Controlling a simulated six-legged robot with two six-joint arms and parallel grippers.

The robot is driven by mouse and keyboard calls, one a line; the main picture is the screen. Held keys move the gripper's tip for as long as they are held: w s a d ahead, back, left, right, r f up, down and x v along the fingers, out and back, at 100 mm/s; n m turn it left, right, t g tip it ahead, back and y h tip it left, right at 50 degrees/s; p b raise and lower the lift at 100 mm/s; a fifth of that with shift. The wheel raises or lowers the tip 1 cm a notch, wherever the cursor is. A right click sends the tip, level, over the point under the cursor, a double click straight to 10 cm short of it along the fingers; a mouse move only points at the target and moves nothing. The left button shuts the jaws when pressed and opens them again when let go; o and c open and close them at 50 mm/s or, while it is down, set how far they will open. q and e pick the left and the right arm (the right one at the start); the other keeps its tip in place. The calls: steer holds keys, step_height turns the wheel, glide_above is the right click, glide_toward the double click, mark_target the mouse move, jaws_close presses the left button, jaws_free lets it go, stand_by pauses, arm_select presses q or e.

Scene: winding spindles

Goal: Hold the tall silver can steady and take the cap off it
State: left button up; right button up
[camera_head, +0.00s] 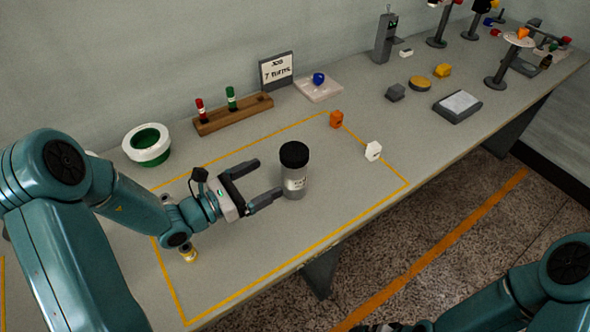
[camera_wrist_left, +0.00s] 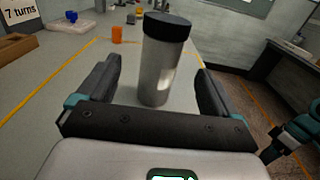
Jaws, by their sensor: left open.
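The tall silver can (camera_head: 294,183) stands upright on the table inside the yellow outline, with a black cap (camera_head: 294,154) on its top. In the left wrist view the can (camera_wrist_left: 160,72) and its cap (camera_wrist_left: 167,27) stand ahead of the jaws. My left gripper (camera_head: 268,180) is open, to the left of the can, its fingers pointing towards it. The can appears between the two fingers (camera_wrist_left: 158,88) in the wrist view, with space showing on both sides. My right arm is at the bottom right over the floor; its gripper is mostly out of frame and its jaws cannot be made out.
An orange block (camera_head: 336,119) and a white block (camera_head: 373,151) lie to the right of the can. A small brass piece (camera_head: 188,254) sits near my left wrist. The outline's front right is clear.

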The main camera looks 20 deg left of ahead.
mark_target(284, 170)
arm_select(q)
steer(key=p+x, duration=0.1)
steer(key=x, duration=0.5)
steer(key=shift+s+d, duration=0.1)
steer(key=shift+d, duration=0.15)
steer(key=x, duration=0.1)
steer(key=p+x, duration=0.1)
steer(key=x, duration=0.2)
steer(key=shift+w+d+r, duration=0.2)
steer(key=shift+w+r, duration=0.05)
steer(key=shift+r, duration=0.05)
steer(key=shift+w+d, duration=0.15)
steer(key=shift+w, duration=0.1)
steer(key=shift+s, duration=0.15)
steer(key=shift+c, duration=1.2)
steer(key=c, duration=1.2)
step_height(284, 170, up, 20)
steer(key=shift+p, duration=0.35)
